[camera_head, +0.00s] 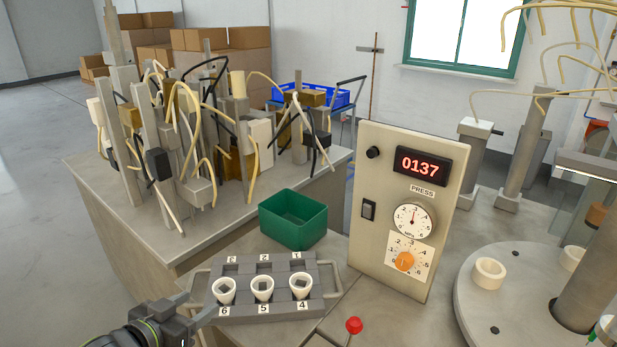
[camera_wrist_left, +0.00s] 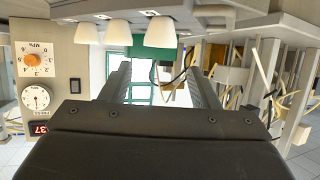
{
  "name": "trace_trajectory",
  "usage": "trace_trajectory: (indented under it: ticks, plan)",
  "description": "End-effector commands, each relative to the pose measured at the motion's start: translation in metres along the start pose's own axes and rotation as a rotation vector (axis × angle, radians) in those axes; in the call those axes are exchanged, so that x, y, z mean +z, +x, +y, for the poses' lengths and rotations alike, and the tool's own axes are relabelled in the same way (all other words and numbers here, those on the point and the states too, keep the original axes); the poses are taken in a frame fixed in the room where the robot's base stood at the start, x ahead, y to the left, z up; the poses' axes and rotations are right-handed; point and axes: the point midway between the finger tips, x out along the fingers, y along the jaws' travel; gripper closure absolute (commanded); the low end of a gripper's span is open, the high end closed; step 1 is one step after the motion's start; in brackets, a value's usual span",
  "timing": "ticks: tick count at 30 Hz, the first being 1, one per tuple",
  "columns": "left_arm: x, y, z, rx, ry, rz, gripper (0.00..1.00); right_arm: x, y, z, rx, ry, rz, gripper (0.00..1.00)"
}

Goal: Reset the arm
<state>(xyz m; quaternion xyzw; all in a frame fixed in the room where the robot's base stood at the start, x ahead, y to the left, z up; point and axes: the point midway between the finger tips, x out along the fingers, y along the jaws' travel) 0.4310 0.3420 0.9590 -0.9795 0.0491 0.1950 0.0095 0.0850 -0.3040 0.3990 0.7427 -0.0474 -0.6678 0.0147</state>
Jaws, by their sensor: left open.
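My left gripper (camera_head: 203,311) is at the lower left of the head view, beside the left end of a grey numbered tray (camera_head: 270,311). In the left wrist view my left gripper (camera_wrist_left: 157,78) is open, with nothing between its fingers. That view is upside down. Three white cups stand in the tray's front row: one at 6 (camera_head: 224,297), one at 5 (camera_head: 262,295) and one at 4 (camera_head: 301,293). Three white cups also show in the left wrist view (camera_wrist_left: 119,33), apart from the fingers. The back places 3, 2 and 1 hold no cups. My right gripper is out of view.
A green bin (camera_head: 293,239) stands behind the tray. A press panel (camera_head: 364,255) reading 0137 stands right of it. A red knob (camera_head: 354,325) is in front. A round plate (camera_head: 473,306) with white rings is at right. Upright fixtures with cables crowd the left bench (camera_head: 208,238).

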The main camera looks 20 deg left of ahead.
Motion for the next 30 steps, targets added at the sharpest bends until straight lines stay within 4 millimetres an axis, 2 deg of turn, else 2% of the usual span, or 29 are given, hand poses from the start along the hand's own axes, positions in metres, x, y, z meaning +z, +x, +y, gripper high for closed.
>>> trace_trajectory:
  ticks: [4,8,12,15,18,24,30]
  plan:
    - [0.013,-0.002,0.000,-0.024,-0.003,-0.033,0.44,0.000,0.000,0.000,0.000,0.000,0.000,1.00]
    - [0.052,-0.012,0.002,-0.094,-0.004,-0.151,0.44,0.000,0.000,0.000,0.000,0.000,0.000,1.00]
    - [0.111,-0.036,0.011,-0.178,-0.003,-0.356,0.44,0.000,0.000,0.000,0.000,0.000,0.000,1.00]
    - [0.147,-0.057,0.021,-0.214,-0.005,-0.503,0.44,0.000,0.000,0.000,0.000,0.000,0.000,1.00]
    - [0.175,-0.078,0.033,-0.231,-0.013,-0.636,0.44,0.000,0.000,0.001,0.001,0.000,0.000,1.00]
    - [0.219,-0.119,0.061,-0.224,-0.040,-0.873,0.44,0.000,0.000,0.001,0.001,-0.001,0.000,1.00]
    - [0.266,-0.080,0.050,-0.220,-0.036,-0.887,0.44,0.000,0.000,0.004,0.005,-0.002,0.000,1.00]
